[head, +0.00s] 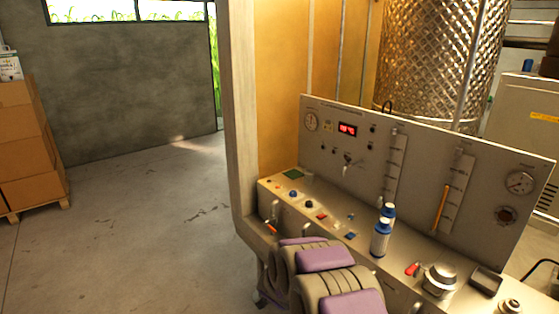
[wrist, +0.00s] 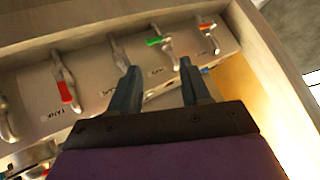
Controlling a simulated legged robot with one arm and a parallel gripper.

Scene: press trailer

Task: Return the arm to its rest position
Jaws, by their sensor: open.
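My gripper (wrist: 158,74) shows in the wrist view with its two dark fingers apart and nothing between them. Beyond the fingertips is a panel face (wrist: 100,72) with several lever valves. I cannot tell whether the fingers touch the panel. In the head view my purple and grey arm is folded low at the bottom centre, in front of the control console (head: 330,215). My fingers cannot be made out in the head view.
Valves with red (wrist: 66,92), green (wrist: 158,41) and orange (wrist: 207,27) handles line the panel. Blue-capped bottles (head: 381,238) stand on the console. A wooden post (head: 243,120) rises left of it. Boxes (head: 28,145) stand far left. The floor (head: 130,240) between is clear.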

